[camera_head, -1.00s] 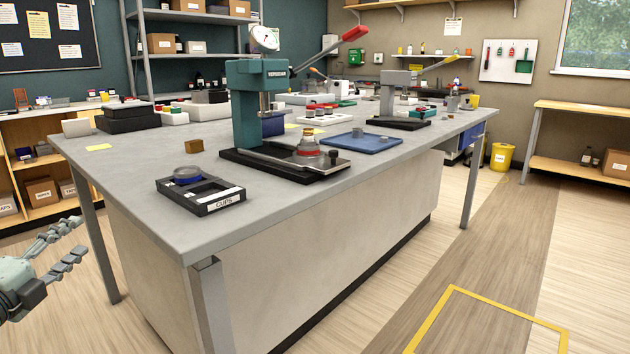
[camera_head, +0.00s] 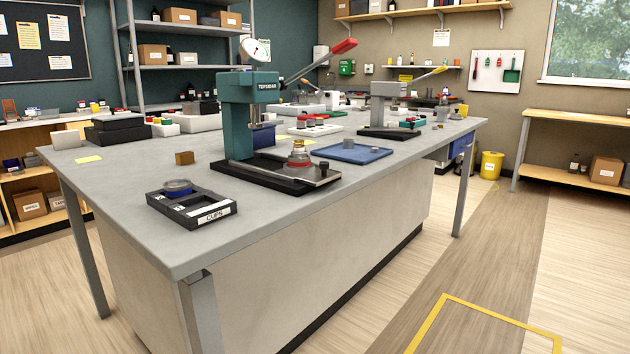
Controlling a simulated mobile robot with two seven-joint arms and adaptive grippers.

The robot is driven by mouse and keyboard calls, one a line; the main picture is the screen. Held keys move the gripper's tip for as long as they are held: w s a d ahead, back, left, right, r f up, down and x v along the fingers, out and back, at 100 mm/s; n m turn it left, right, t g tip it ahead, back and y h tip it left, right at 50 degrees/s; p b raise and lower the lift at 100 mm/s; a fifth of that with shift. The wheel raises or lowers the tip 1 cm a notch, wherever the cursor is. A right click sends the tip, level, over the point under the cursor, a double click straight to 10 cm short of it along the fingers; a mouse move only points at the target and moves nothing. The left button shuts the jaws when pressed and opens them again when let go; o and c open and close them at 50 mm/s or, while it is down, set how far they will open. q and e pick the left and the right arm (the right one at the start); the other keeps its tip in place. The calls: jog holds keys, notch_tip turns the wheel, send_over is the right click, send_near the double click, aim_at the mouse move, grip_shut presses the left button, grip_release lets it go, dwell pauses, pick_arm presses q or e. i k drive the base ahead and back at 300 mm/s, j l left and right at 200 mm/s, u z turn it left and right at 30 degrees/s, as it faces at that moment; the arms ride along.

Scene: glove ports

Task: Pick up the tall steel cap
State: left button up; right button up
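Another steel-coloured piece (camera_head: 299,150) sits over a red ring on the base of the green press (camera_head: 236,117). A black tray labelled CUPS (camera_head: 208,213) near the bench's front left corner holds a blue round piece with a grey top (camera_head: 178,187). Neither of my grippers is in view.
The grey workbench (camera_head: 110,185) fills the middle. A second press (camera_head: 385,108) with a yellow-tipped lever stands farther back. Floor on the right is clear, with a yellow outline (camera_head: 425,328).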

aim_at(348, 143)
jog(key=i+l+u, duration=0.1)
jog(key=l, duration=0.2)
jog(key=i+l, duration=0.25)
jog(key=i+l+u, duration=0.15)
jog(key=l, duration=0.3)
jog(key=i+l, duration=0.15)
jog(key=l, duration=0.2)
jog(key=i+l+u, duration=0.15)
jog(key=l, duration=0.2)
jog(key=i+l+u, duration=0.35)
jog(key=l, duration=0.75)
jog(key=l+u, duration=0.35)
jog(key=l, duration=0.7)
jog(key=l+u, duration=0.35)
jog(key=l, duration=0.8)
jog(key=k, duration=0.05)
